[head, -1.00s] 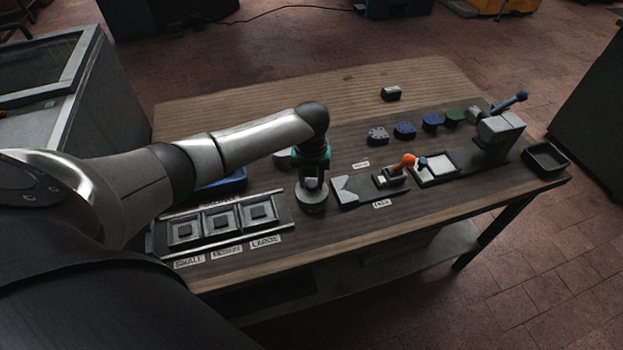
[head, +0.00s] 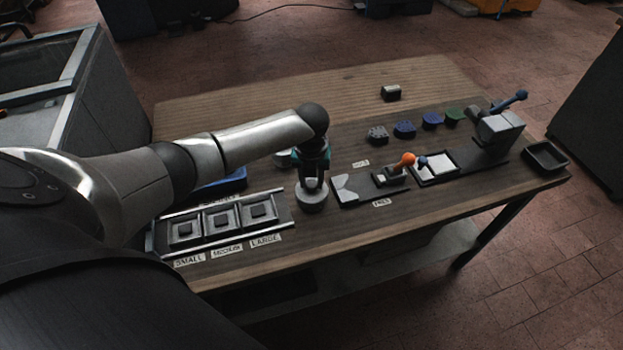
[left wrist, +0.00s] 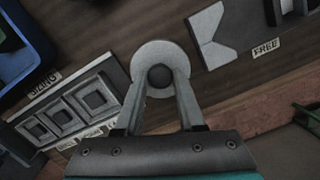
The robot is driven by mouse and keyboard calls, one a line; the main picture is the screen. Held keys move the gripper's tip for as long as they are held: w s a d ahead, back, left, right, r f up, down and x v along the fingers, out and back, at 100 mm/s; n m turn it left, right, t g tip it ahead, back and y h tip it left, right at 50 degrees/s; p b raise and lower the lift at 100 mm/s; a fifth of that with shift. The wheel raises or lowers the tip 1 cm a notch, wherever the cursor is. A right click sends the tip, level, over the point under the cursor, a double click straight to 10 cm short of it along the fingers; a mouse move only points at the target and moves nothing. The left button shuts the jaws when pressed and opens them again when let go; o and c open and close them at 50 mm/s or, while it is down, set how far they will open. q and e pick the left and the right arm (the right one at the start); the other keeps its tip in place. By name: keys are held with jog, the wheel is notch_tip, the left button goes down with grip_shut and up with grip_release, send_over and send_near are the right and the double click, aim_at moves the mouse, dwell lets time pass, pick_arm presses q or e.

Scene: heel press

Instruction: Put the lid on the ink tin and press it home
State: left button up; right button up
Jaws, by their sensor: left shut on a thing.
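My left gripper (head: 312,184) points down over the middle of the table. Its two fingers are shut on the dark knob (left wrist: 160,76) of a round pale grey lid (left wrist: 148,58). The lid also shows under the fingers in the head view (head: 311,202). I cannot tell whether the lid rests on the ink tin or is held above the table. No separate ink tin can be made out for sure. A grey and teal thing (head: 283,159) behind the gripper is mostly hidden by my arm. My right gripper is not in view.
A rack (head: 289,217) with SMALL, MEDIUM and LARGE squares lies left of the lid. A plate with a pale notched block (head: 345,188), an orange-knobbed lever (head: 405,159), a white pad (head: 437,165) and a press (head: 497,130) stand right. A black tray (head: 545,156) is far right.

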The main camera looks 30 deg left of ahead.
aim_at(312, 184)
pick_arm(q)
jog(key=shift+s+f, duration=0.1)
jog(key=shift+f, duration=0.05)
jog(key=o, duration=1.5)
notch_tip(312, 184, up, 7)
jog(key=p, duration=0.7)
